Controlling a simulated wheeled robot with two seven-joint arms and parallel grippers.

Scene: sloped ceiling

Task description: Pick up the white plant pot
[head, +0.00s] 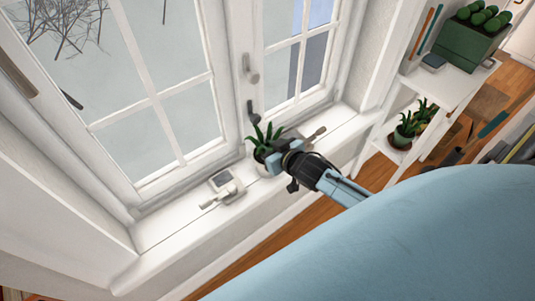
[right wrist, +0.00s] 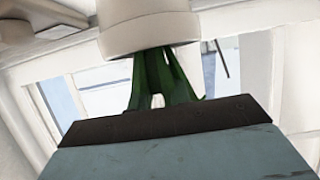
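The white plant pot (head: 261,168) stands on the windowsill below the window handle, with spiky green leaves above its rim. My right gripper (head: 281,154) is at the pot's right side in the head view and hides part of it. In the right wrist view the pot (right wrist: 148,28) appears upside down at the top, its leaves hanging towards a blue finger with a dark pad (right wrist: 160,128). The other finger is not clear there, so I cannot tell how far the gripper is open or whether it touches the pot. My left gripper is not in view.
A small white device with a grey panel (head: 221,180) lies on the sill (head: 160,226) left of the pot. The window (head: 165,95) rises behind. A white shelf (head: 440,82) with a green planter (head: 466,44) and another potted plant (head: 405,130) stands at the right.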

